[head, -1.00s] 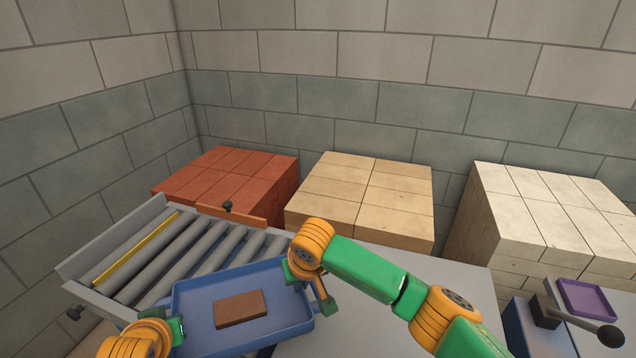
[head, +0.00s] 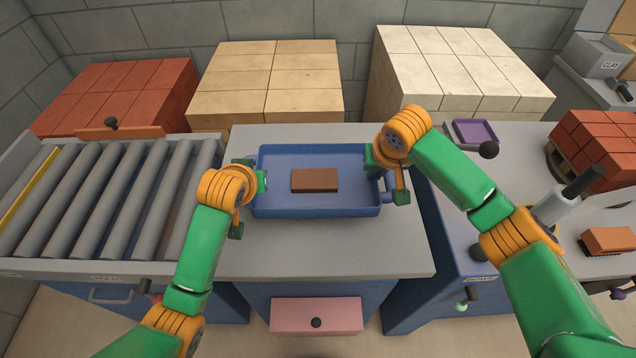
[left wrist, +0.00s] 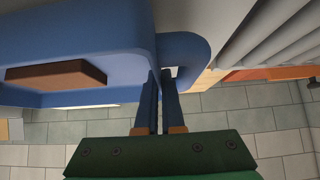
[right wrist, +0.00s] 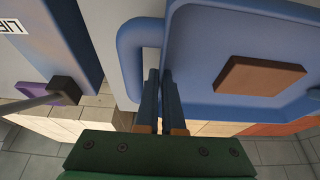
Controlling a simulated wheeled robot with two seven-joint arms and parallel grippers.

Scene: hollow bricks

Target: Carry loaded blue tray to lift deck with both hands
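The blue tray (head: 290,208) is level over the grey worktop (head: 330,248); I cannot tell whether a gap separates them. A reddish-brown brick (head: 314,180) lies flat in its middle. My left gripper (head: 252,182) is at the tray's left end; the left wrist view shows its fingers (left wrist: 162,85) close together at the loop handle (left wrist: 195,55). My right gripper (head: 382,178) is at the right end, its fingers (right wrist: 160,85) likewise close together at the other handle (right wrist: 128,55). The fingertips are partly hidden by tray and handles. Which surface is the lift deck is unclear.
A roller conveyor (head: 110,200) adjoins the worktop on the left. Red (head: 125,90), tan (head: 268,80) and white (head: 460,70) block stacks stand behind. On the right are a purple tray (head: 474,132), a black-knobbed lever (head: 488,150) and a red brick pile (head: 600,145). Worktop before the tray is clear.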

